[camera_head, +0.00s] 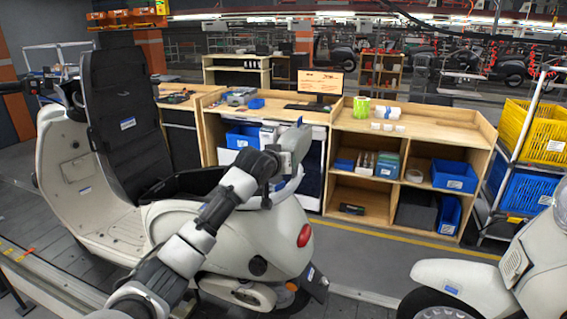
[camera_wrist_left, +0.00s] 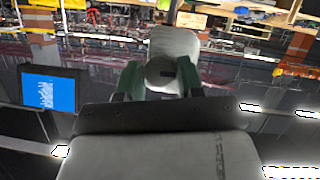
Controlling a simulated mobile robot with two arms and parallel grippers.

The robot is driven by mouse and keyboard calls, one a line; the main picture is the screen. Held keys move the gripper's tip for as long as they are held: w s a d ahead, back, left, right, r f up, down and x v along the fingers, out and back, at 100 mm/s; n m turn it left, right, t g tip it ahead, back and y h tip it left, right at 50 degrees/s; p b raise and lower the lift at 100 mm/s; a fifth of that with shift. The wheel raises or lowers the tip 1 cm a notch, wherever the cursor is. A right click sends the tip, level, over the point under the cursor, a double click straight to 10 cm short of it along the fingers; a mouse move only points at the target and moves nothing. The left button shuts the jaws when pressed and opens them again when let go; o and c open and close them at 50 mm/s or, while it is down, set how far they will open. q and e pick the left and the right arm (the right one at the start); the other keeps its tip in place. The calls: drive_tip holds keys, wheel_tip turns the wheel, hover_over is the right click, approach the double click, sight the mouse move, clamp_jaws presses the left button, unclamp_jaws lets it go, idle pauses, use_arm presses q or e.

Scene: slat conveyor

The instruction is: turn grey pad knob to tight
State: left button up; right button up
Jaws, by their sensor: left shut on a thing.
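A white scooter (camera_head: 225,232) stands in the left half of the head view, its black seat (camera_head: 115,110) raised upright. A light grey pad (camera_head: 294,146) stands at its rear. My left gripper (camera_head: 274,168) is at this pad; its fingertips are hard to make out there. The knob's setting cannot be read. My right gripper is not in view.
A wooden workbench (camera_head: 345,119) with a monitor, shelves and blue bins stands behind the scooter. A second scooter (camera_head: 485,283) is at the right. A rack with yellow (camera_head: 542,134) and blue crates stands at the far right. Open floor lies between the scooters.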

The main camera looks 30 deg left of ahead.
use_arm(q)
drive_tip(key=o, duration=0.9)
drive_tip(key=b+v, duration=0.4)
drive_tip(key=v, duration=0.6)
drive_tip(key=shift+s+r+b, duration=0.1)
drive_tip(key=shift+s+b, duration=0.25)
drive_tip(key=shift+b, duration=0.05)
